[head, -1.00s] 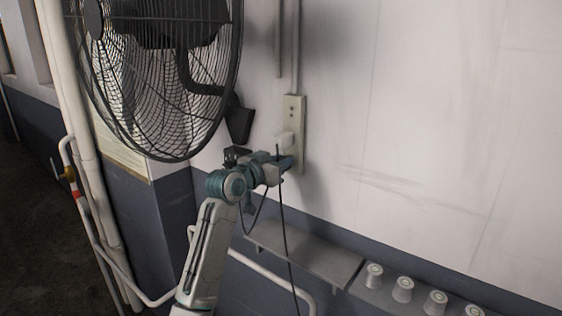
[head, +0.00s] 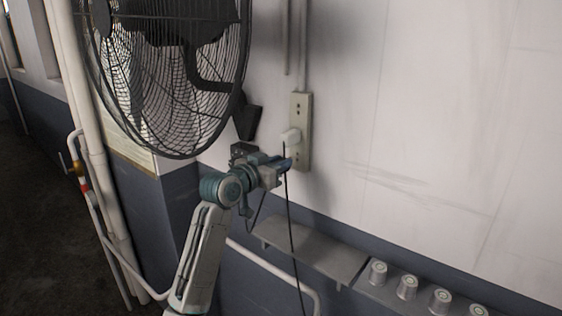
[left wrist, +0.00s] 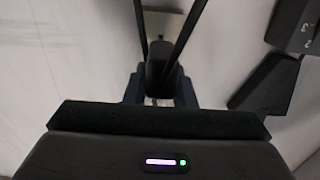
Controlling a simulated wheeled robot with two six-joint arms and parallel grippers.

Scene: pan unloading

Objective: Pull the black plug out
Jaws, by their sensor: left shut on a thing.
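My left gripper (head: 284,164) is in front of the lower part of the pale wall outlet plate (head: 303,110), with its fingertips just left of the plate. It is shut on the black plug, which shows as a dark block between the fingers in the left wrist view (left wrist: 158,72). In the head view the fingers hide the plug, so I cannot tell there how far it is from the socket. A dark cord (head: 291,235) hangs down by the gripper. My right gripper is not in view.
A large black caged fan (head: 165,75) is close at the upper left. A grey shelf (head: 312,250) is below the outlet, with several metal cups (head: 407,287) to its right. Pipes (head: 95,150) run at the left. The wall on the right is clear.

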